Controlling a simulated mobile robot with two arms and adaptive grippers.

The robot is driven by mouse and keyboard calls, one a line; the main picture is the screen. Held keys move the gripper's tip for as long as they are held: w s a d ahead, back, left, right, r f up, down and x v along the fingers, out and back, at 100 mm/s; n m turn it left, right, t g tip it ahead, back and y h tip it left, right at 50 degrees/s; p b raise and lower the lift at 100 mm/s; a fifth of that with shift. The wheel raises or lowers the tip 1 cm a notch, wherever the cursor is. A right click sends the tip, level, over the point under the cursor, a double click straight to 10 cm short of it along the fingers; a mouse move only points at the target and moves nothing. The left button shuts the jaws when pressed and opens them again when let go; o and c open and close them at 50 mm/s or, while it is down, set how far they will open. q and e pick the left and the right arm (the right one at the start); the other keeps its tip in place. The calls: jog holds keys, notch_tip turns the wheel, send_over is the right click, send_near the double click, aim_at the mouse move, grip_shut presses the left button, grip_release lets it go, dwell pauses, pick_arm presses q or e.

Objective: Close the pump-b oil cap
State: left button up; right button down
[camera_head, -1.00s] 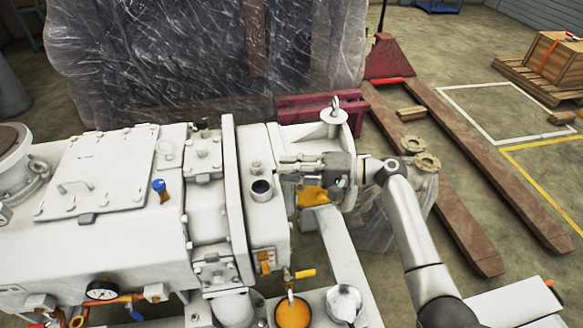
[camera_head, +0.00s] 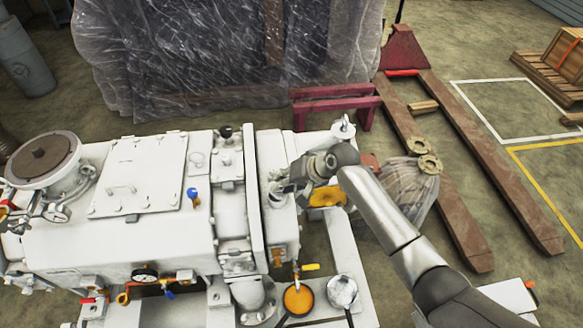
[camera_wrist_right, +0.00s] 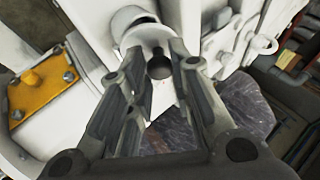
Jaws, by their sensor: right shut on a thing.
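The large white pump (camera_head: 150,240) fills the left and middle of the head view. My right gripper (camera_head: 276,190) is at the oil port (camera_head: 277,201) on the pump's right end housing, its fingers pointing left. In the right wrist view, the fingers (camera_wrist_right: 163,62) close in around a pale round piece with a dark centre (camera_wrist_right: 158,66), which I take to be the oil cap. The fingers partly hide it, and I cannot tell whether it is seated on the port. My left gripper is not in view.
Close by are a blue-handled valve (camera_head: 193,195), a yellow-handled valve (camera_head: 310,267), an orange-filled pan (camera_head: 298,300) and a silver pan (camera_head: 342,291). A wrapped crate (camera_head: 220,55) stands behind.

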jog(key=a+h+p, duration=0.1)
jog(key=h+p, duration=0.1)
jog(key=shift+s+a+r+n+h+p, duration=0.1)
jog(key=shift+s+a+n+h+p, duration=0.1)
jog(key=shift+a+n+h+p, duration=0.15)
jog(key=shift+s+a+f+n+t+h+p, duration=0.1)
jog(key=shift+a+f+n+t+h+p, duration=0.15)
jog(key=shift+h, duration=0.25)
jog(key=shift+a+f+t+h+p, duration=0.2)
jog(key=shift+a+f+h, duration=0.1)
jog(key=shift+h, duration=0.15)
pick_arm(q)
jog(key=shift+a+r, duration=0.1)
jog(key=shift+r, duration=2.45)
pick_arm(e)
jog(key=shift+s+a+f+h, duration=0.1)
jog(key=shift+a+f+h, duration=0.2)
jog(key=shift+h, duration=0.5)
jog(key=shift+f, duration=0.1)
jog(key=c, duration=1.3)
grip_release()
jog(key=v, duration=1.2)
